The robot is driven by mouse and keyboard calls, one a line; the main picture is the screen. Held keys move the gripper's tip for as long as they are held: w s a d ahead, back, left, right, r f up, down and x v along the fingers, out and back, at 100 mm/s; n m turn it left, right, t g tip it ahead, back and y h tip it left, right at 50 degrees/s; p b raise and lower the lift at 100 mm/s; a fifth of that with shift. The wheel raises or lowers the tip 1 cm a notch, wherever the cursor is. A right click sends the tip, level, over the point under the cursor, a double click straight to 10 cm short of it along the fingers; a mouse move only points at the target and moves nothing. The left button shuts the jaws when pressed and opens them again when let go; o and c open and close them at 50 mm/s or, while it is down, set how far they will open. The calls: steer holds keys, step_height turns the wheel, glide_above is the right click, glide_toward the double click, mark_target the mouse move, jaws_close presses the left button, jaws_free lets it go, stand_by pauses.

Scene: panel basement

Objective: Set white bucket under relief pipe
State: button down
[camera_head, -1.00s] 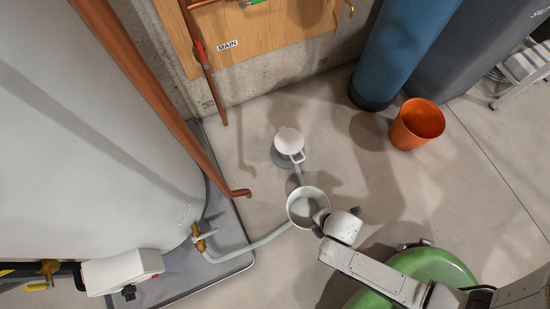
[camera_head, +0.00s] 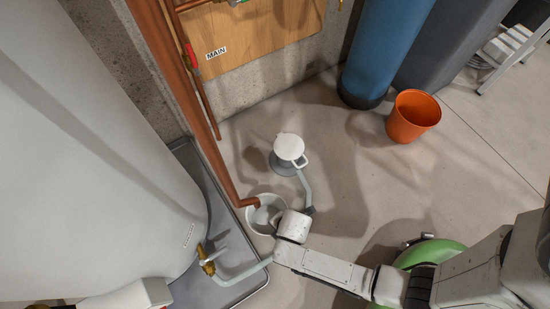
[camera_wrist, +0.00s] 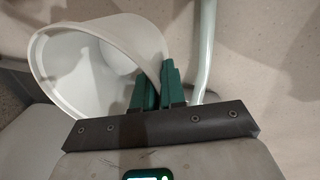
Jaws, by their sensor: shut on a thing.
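The white bucket (camera_head: 251,222) is at the end of the copper relief pipe (camera_head: 228,186), beside the tank's tray. It also shows in the wrist view (camera_wrist: 62,75), with its open mouth and inner wall visible. In the head view the pipe's bent lower end overlaps the bucket's mouth; the height gap between them cannot be told. My gripper (camera_head: 284,219) is at the bucket's right side. In the wrist view its green fingers (camera_wrist: 157,88) are shut on the bucket's rim. Whether the bucket's base touches the floor is hidden.
A grey hose (camera_head: 245,273) runs from the brass tank valve (camera_head: 206,262) past the bucket to a white lidded vessel (camera_head: 290,148) on the floor. The tray edge (camera_head: 228,207) is close on the left. An orange bucket (camera_head: 412,117) stands right; floor between is clear.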

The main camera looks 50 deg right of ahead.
steer(key=shift+w+a+f+b, duration=0.2)
steer(key=shift+w+f+b, duration=0.2)
steer(key=shift+w+f, duration=0.35)
steer(key=shift+s+b+x, duration=0.1)
steer(key=shift+b+x, duration=0.5)
steer(key=shift+x, duration=0.35)
steer(key=shift+s+b+x, duration=0.15)
steer(key=shift+b+x, duration=0.45)
steer(key=shift+x, duration=0.35)
steer(key=shift+a+f, duration=0.15)
steer(key=c, duration=1.2)
jaws_free()
steer(key=s+d+r+m+p, duration=0.1)
steer(key=r+m, duration=0.4)
steer(key=r, duration=0.6)
steer(key=s+d+r+m+g+p, duration=0.1)
steer(key=d+r+m+p, duration=0.3)
steer(key=r, duration=0.8)
steer(key=s+d+r+m+p, duration=0.2)
steer(key=d+r+m, duration=0.3)
steer(key=r+m, duration=0.3)
step_height(320, 180, up, 4)
steer(key=shift+s+r, duration=0.1)
steer(key=shift+s, duration=0.6)
